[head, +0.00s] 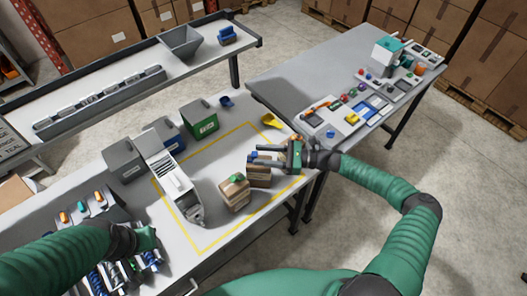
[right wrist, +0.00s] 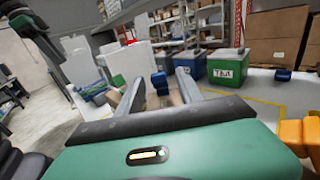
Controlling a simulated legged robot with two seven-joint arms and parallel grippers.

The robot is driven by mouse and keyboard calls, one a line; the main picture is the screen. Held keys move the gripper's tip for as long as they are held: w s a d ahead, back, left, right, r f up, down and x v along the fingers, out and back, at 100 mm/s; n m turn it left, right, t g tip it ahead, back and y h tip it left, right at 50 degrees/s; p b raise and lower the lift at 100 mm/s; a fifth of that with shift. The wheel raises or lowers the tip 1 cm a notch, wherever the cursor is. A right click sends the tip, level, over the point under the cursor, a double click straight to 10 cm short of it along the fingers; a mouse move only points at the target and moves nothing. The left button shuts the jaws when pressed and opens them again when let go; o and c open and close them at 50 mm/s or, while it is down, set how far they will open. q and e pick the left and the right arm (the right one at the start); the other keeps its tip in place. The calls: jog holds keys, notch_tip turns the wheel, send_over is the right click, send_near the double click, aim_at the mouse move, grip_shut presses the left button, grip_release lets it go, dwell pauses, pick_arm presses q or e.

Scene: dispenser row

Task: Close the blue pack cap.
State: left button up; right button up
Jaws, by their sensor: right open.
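A brown pack (head: 258,177) stands upright near the front right of the yellow-outlined area. Its blue cap (head: 254,156) is on top, partly hidden by my right gripper; I cannot tell whether the cap is closed. In the right wrist view the blue cap (right wrist: 160,80) shows between the two fingers. My right gripper (head: 264,159) is open, with its fingers level over the pack's top and pointing left. My left gripper (head: 147,238) is at the lower left, apart from the packs; its fingers do not show clearly.
A second brown pack (head: 234,197) with a green cap (head: 236,179) stands just left. A grey dispenser (head: 178,187), green bin (head: 200,124), blue scoop (head: 226,102) and yellow scoop (head: 270,121) are around the yellow outline. The area's front is clear.

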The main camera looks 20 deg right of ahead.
jog(key=shift+a, duration=0.15)
jog(key=shift+c, duration=0.4)
jog(key=shift+d, duration=0.2)
grip_shut()
jog(key=shift+a+r, duration=0.1)
